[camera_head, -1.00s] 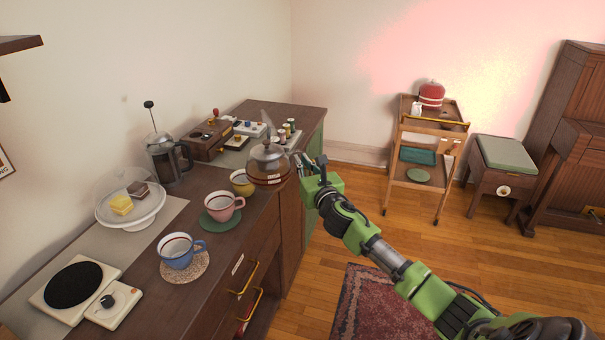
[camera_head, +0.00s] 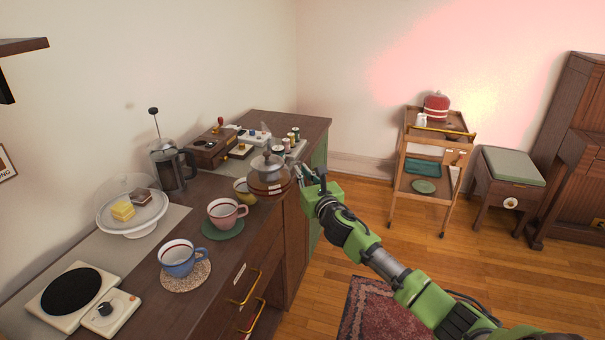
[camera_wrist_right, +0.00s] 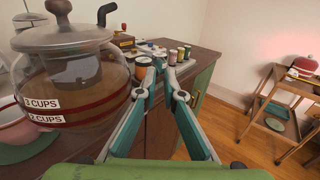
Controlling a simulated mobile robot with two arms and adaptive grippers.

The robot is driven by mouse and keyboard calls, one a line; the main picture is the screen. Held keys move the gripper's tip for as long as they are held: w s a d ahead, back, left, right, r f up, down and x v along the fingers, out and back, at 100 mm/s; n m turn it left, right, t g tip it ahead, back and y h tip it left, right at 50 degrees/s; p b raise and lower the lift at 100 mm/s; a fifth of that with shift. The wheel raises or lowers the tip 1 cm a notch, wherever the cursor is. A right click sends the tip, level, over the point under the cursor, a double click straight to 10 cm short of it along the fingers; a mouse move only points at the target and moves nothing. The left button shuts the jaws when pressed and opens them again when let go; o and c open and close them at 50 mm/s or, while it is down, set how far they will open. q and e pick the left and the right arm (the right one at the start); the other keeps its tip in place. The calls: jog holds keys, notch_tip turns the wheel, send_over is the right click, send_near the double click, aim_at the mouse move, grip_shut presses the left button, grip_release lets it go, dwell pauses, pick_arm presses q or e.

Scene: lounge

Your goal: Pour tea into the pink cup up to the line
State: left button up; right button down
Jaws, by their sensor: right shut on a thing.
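The pink cup (camera_head: 226,212) stands upright on a green coaster (camera_head: 228,230) on the wooden counter. The glass teapot (camera_head: 269,181), with a grey lid and red bands, is upright behind and right of the cup, by the counter's front edge. In the right wrist view the teapot (camera_wrist_right: 75,85) holds brownish tea and shows "3 CUPS" and "2 CUPS" labels. My left gripper is not in view.
A blue cup (camera_head: 180,258) stands in front of the pink cup, and a yellow cup (camera_head: 243,190) behind it, partly hidden by the teapot. A French press (camera_head: 172,167), a domed cake stand (camera_head: 133,217) and a hot plate (camera_head: 72,291) are also on the counter.

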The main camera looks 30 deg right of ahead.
jog(key=shift+f+b, duration=1)
jog(key=shift+d+r+n+p, duration=0.1)
jog(key=shift+r+n+p, duration=0.65)
jog(key=shift+r+p, duration=0.6)
jog(key=shift+d+r+n+p, duration=0.1)
jog(key=shift+r+n+p, duration=0.65)
jog(key=shift+r+p, duration=0.55)
jog(key=shift+a+r+n+p, duration=0.15)
jog(key=shift+r+n+p, duration=0.35)
jog(key=shift+r+p, duration=0.6)
jog(key=shift+r+b, duration=0.1)
jog(key=shift+b, duration=0.2)
dwell(0.6)
jog(key=shift+r+p, duration=0.45)
jog(key=shift+p, duration=0.15)
jog(key=shift+f, duration=0.1)
dwell(1.7)
